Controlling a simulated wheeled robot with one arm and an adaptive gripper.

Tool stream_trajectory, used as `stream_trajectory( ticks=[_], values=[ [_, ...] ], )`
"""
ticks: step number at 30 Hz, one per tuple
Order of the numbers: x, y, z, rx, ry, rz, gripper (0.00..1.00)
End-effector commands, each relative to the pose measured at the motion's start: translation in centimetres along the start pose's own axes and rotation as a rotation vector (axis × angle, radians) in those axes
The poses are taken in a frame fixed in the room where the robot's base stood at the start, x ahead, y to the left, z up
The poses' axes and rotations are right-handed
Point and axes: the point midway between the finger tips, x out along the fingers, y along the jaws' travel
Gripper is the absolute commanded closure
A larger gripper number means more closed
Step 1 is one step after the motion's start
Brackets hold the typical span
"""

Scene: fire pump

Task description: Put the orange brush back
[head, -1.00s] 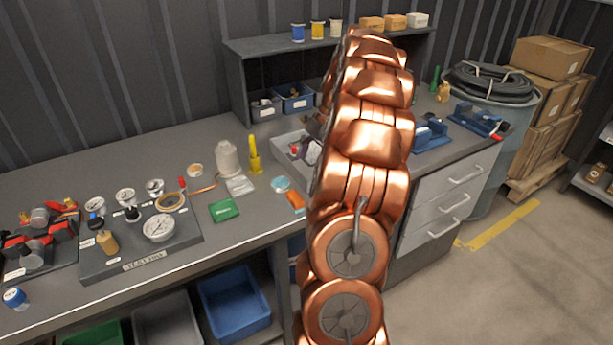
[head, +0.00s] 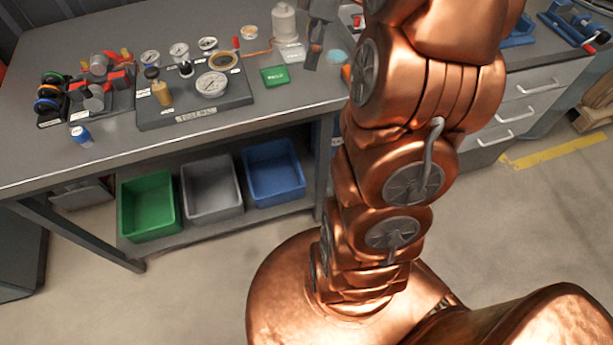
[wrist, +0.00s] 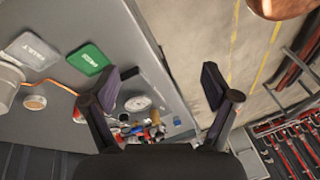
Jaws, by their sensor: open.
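A small orange item (head: 346,73), which may be the orange brush, lies near the bench's front edge in the head view, mostly hidden behind my arm. Its shape cannot be made out now. In the wrist view I cannot pick out a brush. My gripper (head: 315,45) hangs over the bench in the head view, just left of the orange item and right of the green card (head: 274,75). In the wrist view my gripper (wrist: 160,86) has its fingers wide apart with nothing between them. The test panel (head: 197,112) with gauges stands farther left.
A white bottle (head: 284,22) stands close behind my gripper. Green (head: 150,205), grey (head: 211,190) and blue (head: 273,172) bins sit on the lower shelf. A blue-capped container (head: 80,135) stands at the front left. The front strip of the bench is mostly clear.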

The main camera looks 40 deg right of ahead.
Motion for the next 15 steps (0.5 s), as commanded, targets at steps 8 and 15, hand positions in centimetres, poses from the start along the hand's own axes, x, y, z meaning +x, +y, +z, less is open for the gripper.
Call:
stream_trajectory(
  ticks=[8, 15],
  values=[
    [3.1, -9.5, -3.7, 0.242, -0.113, 0.013, 0.13],
    [6.2, -17.0, -3.4, 0.474, -0.196, 0.074, 0.13]
  ],
)
